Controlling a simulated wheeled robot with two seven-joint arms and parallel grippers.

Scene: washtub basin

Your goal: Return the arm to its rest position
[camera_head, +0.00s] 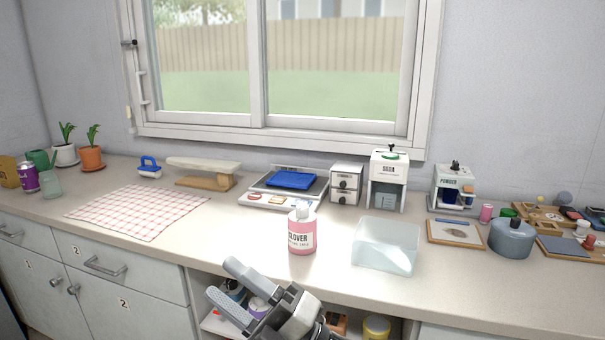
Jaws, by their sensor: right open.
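My right gripper (232,286) shows at the bottom middle, in front of the counter's front edge and over the open shelf below it. Its two grey fingers are apart and point up and to the left, with nothing between them. Part of my right arm runs off the bottom edge. My left gripper is not in the view. A pink bottle labelled Clover (302,234) stands upright on the counter beyond the gripper, apart from it.
A clear basin (386,245) stands right of the bottle, near the counter's front edge. A checkered cloth (138,211) covers the left counter. The open shelf holds jars, including a yellow one (376,328). Bare counter (235,235) lies left of the bottle.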

